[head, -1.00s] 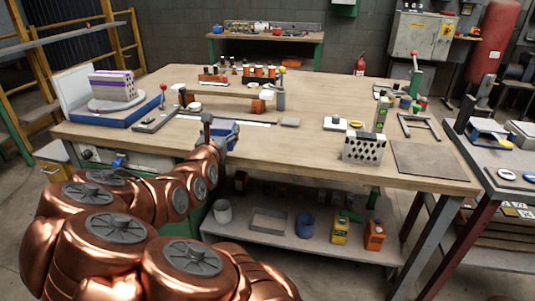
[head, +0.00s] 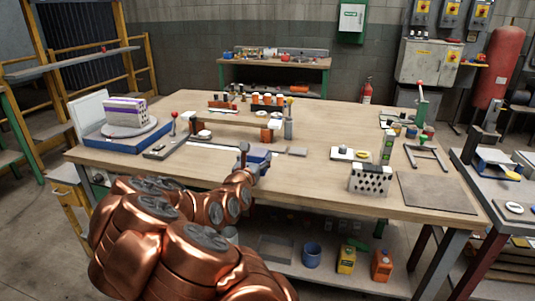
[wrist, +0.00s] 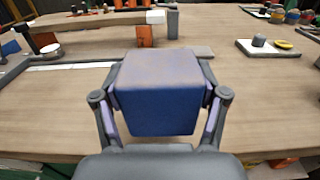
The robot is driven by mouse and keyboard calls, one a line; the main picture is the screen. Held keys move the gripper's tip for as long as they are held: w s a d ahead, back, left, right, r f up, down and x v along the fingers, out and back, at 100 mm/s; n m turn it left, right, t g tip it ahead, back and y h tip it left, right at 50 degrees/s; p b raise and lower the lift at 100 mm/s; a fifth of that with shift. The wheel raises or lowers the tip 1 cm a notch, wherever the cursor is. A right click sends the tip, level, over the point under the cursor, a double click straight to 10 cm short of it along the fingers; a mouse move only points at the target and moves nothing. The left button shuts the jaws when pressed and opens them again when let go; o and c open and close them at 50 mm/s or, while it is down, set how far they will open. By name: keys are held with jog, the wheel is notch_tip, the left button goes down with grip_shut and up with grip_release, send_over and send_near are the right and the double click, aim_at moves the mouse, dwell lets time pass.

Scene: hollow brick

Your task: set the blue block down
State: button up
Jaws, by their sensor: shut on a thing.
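The blue block (wrist: 160,95) fills the middle of the wrist view, its top dull and greyish, its near side deep blue. My gripper (wrist: 160,92) is shut on it, one finger against each side. In the head view the blue block (head: 260,155) and my gripper (head: 255,158) are at the front part of the wooden workbench (head: 320,185), left of the perforated brick. I cannot tell whether the block's underside touches the bench top; its lower part is hidden by my gripper in the wrist view.
A perforated brick (head: 370,180) stands to the right, by a dark mat (head: 437,192). A white strip (head: 215,147) and a grey plate (head: 297,151) lie just behind the block. A purple-striped brick (head: 125,112) sits on a turntable at left. Bare wood lies between block and perforated brick.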

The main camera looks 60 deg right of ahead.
jog(key=x, duration=0.6)
jog(key=s+x, duration=0.1)
jog(key=x, duration=0.2)
jog(key=shift+w+d+f, duration=0.1)
jog(key=shift+d+f, duration=0.3)
jog(key=shift+d, duration=0.1)
jog(key=shift+f, duration=1.8)
jog(key=shift+f, duration=0.1)
jog(key=o, duration=1.3)
